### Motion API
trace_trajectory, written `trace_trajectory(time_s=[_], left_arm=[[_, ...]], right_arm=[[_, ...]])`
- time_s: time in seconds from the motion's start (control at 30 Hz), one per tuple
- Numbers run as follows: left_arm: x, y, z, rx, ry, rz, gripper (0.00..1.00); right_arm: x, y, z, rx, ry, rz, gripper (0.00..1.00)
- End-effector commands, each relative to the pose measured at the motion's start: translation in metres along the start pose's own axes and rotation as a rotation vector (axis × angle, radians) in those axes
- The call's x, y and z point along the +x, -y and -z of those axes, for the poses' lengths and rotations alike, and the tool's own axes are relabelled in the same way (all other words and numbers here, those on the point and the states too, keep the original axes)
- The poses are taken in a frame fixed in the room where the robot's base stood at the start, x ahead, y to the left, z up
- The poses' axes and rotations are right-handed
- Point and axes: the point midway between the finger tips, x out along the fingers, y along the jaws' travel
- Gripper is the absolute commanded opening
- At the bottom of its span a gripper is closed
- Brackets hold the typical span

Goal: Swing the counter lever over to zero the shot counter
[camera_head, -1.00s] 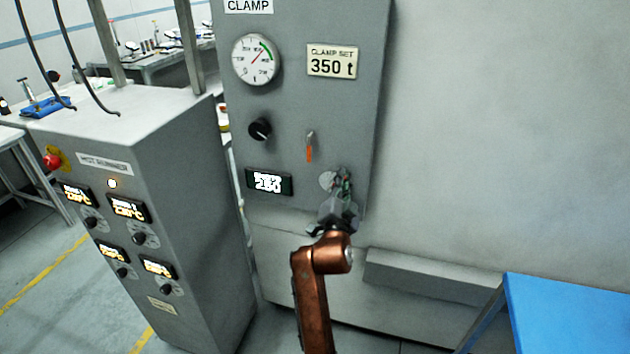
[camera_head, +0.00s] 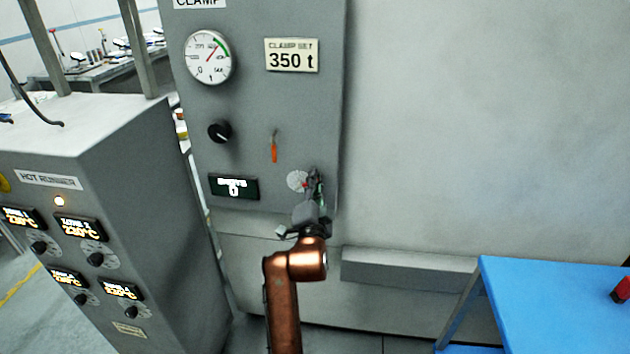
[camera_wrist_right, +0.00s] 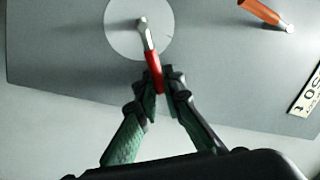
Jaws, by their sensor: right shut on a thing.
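The counter lever (camera_wrist_right: 153,66) has a silver shank and a red grip, and pivots on a pale round disc (camera_wrist_right: 115,32). In the head view its red part (camera_head: 306,184) shows at the right side of the disc (camera_head: 295,181). My right gripper (camera_wrist_right: 160,86) is shut on the end of the red grip; it also shows in the head view (camera_head: 316,186), partly hiding the lever. The shot counter display (camera_head: 233,188), left of the disc, appears to read 0 under a blurred word. My left gripper is not in view.
An orange-handled lever (camera_head: 274,150) hangs above the disc, and a black knob (camera_head: 220,131) and gauge (camera_head: 209,57) sit on the same grey panel. The hot runner cabinet (camera_head: 110,130) stands left. A blue table (camera_head: 560,300) stands at the right.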

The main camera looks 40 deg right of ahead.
Motion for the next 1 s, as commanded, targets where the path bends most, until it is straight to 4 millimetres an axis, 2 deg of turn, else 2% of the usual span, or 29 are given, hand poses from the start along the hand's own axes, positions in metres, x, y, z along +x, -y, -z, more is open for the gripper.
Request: trace_trajectory(time_s=[0.03, 0.07, 0.17, 0.47, 0.57, 0.83, 1.0], left_arm=[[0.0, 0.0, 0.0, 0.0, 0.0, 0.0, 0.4], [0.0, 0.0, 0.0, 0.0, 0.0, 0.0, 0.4], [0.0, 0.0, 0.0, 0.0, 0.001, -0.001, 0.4], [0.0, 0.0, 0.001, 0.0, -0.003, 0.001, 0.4], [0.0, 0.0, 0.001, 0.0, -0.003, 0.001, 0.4], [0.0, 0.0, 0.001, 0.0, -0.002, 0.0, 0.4], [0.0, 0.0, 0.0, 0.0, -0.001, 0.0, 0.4]], right_arm=[[0.0, -0.001, -0.001, -0.001, 0.002, -0.002, 0.0], [0.0, -0.001, -0.001, -0.001, 0.002, -0.002, 0.08], [0.0, -0.001, -0.001, -0.002, 0.002, -0.002, 0.15], [-0.002, -0.001, -0.001, -0.001, 0.001, -0.001, 0.15], [-0.01, -0.001, -0.001, -0.001, 0.001, -0.002, 0.15], [-0.054, -0.001, -0.002, 0.001, 0.004, -0.003, 0.15], [-0.071, -0.001, -0.002, -0.001, 0.003, -0.001, 0.15]])
